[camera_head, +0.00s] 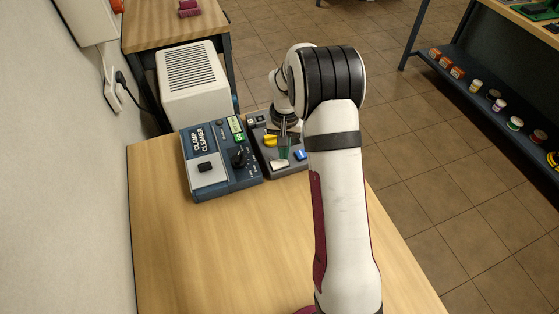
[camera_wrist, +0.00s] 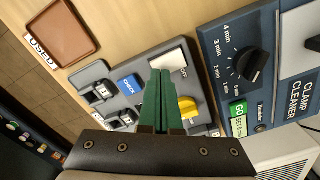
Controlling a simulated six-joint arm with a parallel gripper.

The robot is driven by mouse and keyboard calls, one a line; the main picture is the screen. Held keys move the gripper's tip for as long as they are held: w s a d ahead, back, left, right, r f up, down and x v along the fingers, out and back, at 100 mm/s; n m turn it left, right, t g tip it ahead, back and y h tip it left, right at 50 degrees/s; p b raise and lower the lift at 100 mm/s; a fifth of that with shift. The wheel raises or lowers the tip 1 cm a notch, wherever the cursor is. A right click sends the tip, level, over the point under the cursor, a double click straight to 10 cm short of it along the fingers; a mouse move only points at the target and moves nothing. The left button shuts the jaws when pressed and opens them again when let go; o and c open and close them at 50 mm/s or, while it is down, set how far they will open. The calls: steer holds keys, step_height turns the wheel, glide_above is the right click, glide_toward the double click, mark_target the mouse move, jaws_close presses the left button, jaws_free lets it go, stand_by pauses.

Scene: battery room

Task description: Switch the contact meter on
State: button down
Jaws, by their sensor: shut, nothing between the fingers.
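The contact meter, a dark grey panel, lies on the table right of the clamp cleaner; it shows in the head view (camera_head: 262,133) and the wrist view (camera_wrist: 203,82). It carries a white rocker switch (camera_wrist: 168,57) with a label reading OFF beside it, a blue button (camera_wrist: 131,83) and a yellow knob (camera_wrist: 187,105). In the head view the white switch (camera_head: 279,163) is at the front edge. My gripper (camera_wrist: 160,74) is shut and empty, its green fingers pointing down over the panel. Its tips are close to the white switch; I cannot tell if they touch. The fingers hide the panel's middle.
The blue clamp cleaner (camera_head: 219,178), with a black dial (camera_wrist: 246,66), stands close beside the meter. A brown tray marked USED (camera_wrist: 87,21) lies on the meter's other side. A white vented box (camera_head: 193,83) stands behind. The table's front (camera_head: 215,250) is clear.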

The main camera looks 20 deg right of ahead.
steer(key=shift+f, duration=0.8)
steer(key=shift+r, duration=3.55)
steer(key=s+a+r+y, duration=0.1)
steer(key=s+a+r, duration=0.4)
steer(key=s, duration=0.4)
steer(key=s+a+r, duration=0.4)
steer(key=s+r, duration=0.2)
steer(key=s, duration=0.2)
steer(key=s+a, duration=0.3)
steer(key=s, duration=1.1)
steer(key=shift+s+a+f+y, duration=0.25)
steer(key=shift+a+f+y, duration=0.15)
